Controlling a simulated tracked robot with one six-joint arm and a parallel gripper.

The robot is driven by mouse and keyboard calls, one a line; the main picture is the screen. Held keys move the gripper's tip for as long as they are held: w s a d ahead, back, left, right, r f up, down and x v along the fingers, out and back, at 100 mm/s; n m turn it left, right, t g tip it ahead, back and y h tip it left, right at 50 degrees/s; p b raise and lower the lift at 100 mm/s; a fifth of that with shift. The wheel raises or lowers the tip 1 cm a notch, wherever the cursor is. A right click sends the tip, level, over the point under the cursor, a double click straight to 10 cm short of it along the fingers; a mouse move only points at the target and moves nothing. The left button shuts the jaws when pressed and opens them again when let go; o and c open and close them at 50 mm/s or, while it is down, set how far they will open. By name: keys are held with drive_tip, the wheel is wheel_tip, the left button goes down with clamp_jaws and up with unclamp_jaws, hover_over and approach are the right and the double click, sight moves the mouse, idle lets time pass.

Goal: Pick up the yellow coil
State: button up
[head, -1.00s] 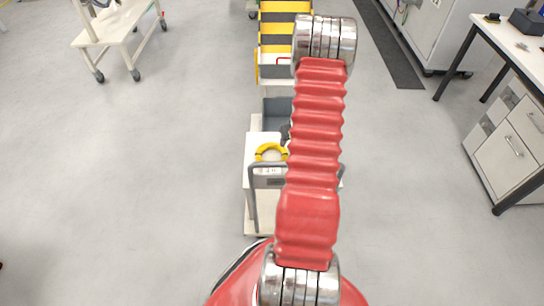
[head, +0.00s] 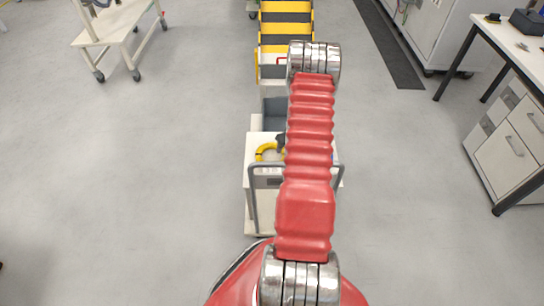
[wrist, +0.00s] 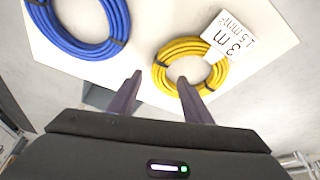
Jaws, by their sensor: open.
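The yellow coil (wrist: 161,71) lies on the pale top of a cart, on the right side in the wrist view. A white label (wrist: 233,36) reading "3 m" and "1.5 mm²" sits at its far right edge. My gripper (wrist: 158,82) is open and empty. Its right finger overlaps the near part of the coil in the picture, and its left finger is left of the coil. I cannot tell if the finger touches it. In the head view the coil (head: 264,149) shows left of my arm, partly hidden by the arm and a dark gripper part.
A blue coil (wrist: 86,49) lies on the same white cart top (wrist: 150,22), to the left. The cart has a grey push handle (head: 253,180). Behind it stand a grey bin (head: 272,109) and yellow-black steps (head: 285,28).

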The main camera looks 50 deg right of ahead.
idle(0.3)
drive_tip(key=shift+x, duration=2.55)
drive_tip(key=shift+d, duration=0.1)
clamp_jaws()
